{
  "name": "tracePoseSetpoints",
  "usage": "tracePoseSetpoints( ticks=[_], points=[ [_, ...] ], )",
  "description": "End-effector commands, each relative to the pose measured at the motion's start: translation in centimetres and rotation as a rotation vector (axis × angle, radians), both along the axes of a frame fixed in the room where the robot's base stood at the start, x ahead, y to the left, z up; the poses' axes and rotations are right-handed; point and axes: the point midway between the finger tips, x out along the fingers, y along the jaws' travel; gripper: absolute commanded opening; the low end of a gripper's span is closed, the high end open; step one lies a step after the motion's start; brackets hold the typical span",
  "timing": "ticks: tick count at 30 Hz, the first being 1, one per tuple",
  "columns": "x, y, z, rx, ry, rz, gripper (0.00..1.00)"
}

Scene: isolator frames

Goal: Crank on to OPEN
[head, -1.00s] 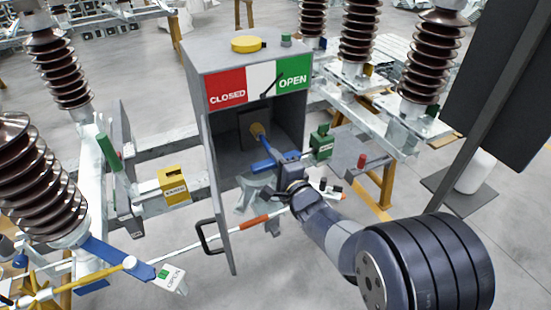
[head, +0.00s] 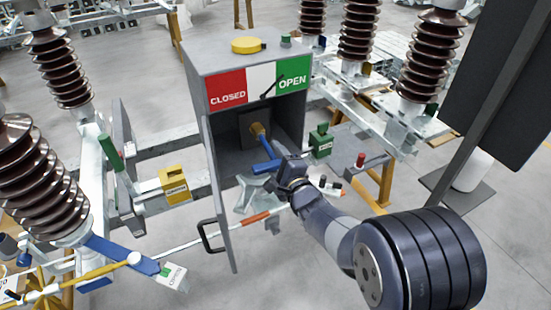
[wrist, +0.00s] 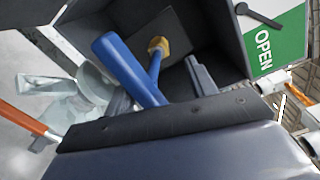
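The crank shows blue and yellow in the open grey box. Its yellow hub (head: 259,131) is at the back wall, and its blue handle (head: 266,167) points left out of the box. My gripper (head: 286,166) is at the box mouth, at the crank's outer end. In the wrist view the blue handle (wrist: 122,62) runs down to my palm, and one grey finger (wrist: 202,76) stands right of it with a gap. The other finger is mostly hidden. The black pointer (head: 271,86) leans right, at the edge of the green OPEN field (head: 294,81).
The box door (head: 221,205) hangs open at the left, with a black handle (head: 210,237). A green block (head: 321,143) and a red knob (head: 361,159) stand right of the box. Brown insulators flank both sides. A dark panel (head: 500,80) stands at the right.

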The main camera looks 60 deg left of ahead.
Motion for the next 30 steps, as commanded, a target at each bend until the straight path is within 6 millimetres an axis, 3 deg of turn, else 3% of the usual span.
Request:
tracePoseSetpoints(
  ticks=[11, 20, 30],
  points=[
    [0.07, -0.04, -0.09, -0.002, 0.0, -0.001, 0.53],
    [0.07, -0.06, -0.14, -0.003, 0.0, -0.001, 0.78],
    [0.09, -0.38, -0.29, -0.006, 0.0, -0.002, 0.79]
  ],
)
